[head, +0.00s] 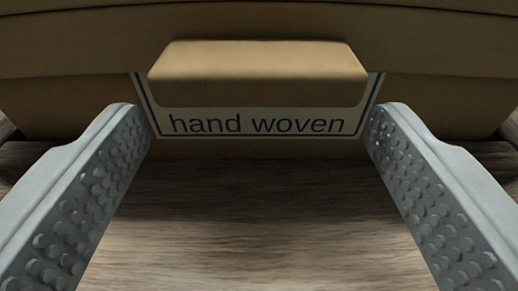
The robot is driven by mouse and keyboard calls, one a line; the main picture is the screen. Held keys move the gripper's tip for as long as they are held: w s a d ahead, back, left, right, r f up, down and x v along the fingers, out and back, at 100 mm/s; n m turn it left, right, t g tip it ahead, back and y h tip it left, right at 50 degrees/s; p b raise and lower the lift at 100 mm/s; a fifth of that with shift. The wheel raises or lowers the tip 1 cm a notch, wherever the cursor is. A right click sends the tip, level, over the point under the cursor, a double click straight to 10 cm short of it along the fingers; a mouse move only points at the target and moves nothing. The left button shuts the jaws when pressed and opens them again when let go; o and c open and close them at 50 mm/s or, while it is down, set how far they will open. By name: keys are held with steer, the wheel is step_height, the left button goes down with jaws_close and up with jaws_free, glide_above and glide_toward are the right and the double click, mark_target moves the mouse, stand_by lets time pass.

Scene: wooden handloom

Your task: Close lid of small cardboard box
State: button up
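A small brown cardboard box (450,108) fills the upper part of the head view, its front facing me. A label reading "hand woven" (255,124) is on its front. The lid (420,45) runs across the top, and a tab (257,75) hangs from it over the upper part of the label. My gripper (258,125) is open and empty, with one grey studded finger on each side of the label and tab. Whether the fingertips touch the box I cannot tell. The lid's back and the box's inside are out of view.
The box stands on a wooden surface (255,220) with visible grain. The wood between my fingers is bare. Darker gaps show at the far left and right edges beside the box.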

steer(key=s+r, duration=0.2)
steer(key=s, duration=1.5)
steer(key=shift+s+a, duration=0.15)
steer(key=shift+a, duration=0.15)
steer(key=shift+r, duration=0.1)
